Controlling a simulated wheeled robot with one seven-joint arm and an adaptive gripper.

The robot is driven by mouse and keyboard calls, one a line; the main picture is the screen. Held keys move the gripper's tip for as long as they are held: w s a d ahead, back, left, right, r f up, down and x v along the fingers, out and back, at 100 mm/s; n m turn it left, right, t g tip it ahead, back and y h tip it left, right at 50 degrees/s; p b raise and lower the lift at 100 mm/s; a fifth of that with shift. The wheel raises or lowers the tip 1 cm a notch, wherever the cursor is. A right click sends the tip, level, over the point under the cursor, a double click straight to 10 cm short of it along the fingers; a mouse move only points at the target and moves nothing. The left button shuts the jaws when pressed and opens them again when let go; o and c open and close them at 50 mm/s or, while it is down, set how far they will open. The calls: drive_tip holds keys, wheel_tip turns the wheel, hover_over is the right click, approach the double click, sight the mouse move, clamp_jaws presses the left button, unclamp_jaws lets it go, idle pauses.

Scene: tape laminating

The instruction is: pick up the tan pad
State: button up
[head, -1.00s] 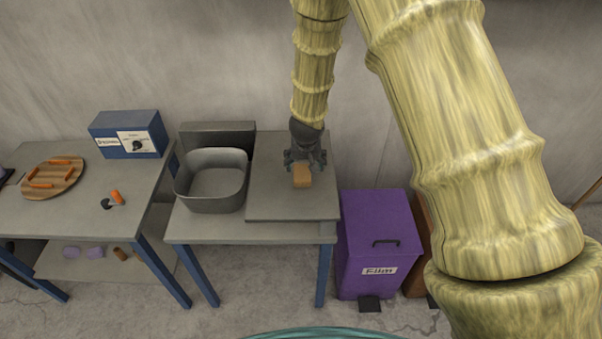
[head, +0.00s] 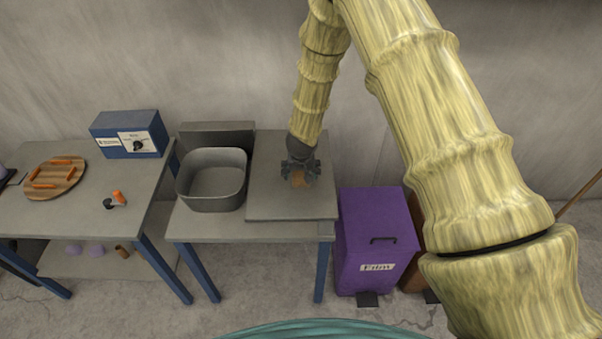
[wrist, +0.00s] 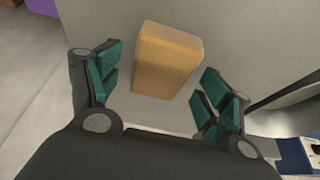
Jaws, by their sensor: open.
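The tan pad (head: 299,180) lies on the grey board (head: 264,206) on the right part of the middle table, partly hidden by my gripper in the head view. My gripper (head: 300,172) is pointed down over it, fingers spread. In the wrist view the tan pad (wrist: 167,59) shows as a rounded block, slightly tilted, ahead of and between the two green-padded fingers of my open gripper (wrist: 160,88). Clear space shows on both sides, and neither finger appears to touch it.
A grey basin (head: 212,181) stands left of the board. A purple bin (head: 376,243) is to the right of the table. The left table holds a blue box (head: 129,134) and a round wooden board (head: 54,179) with several orange pieces.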

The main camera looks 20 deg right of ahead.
drive_tip(key=shift+w+f, duration=0.15)
drive_tip(key=shift+f, duration=0.3)
drive_tip(key=c, duration=1)
drive_tip(key=shift+c, duration=0.2)
drive_tip(key=shift+r, duration=0.1)
drive_tip(key=shift+r+b, duration=0.8)
drive_tip(key=shift+r, duration=0.85)
drive_tip(key=s+b, duration=0.2)
drive_tip(key=s, duration=0.3)
drive_tip(key=s+r+b, duration=0.1)
drive_tip(key=s+b, duration=0.1)
drive_tip(key=s, duration=0.3)
drive_tip(key=s+b, duration=0.2)
drive_tip(key=s, duration=0.4)
drive_tip(key=shift+d+r, duration=0.25)
drive_tip(key=shift+r, duration=0.05)
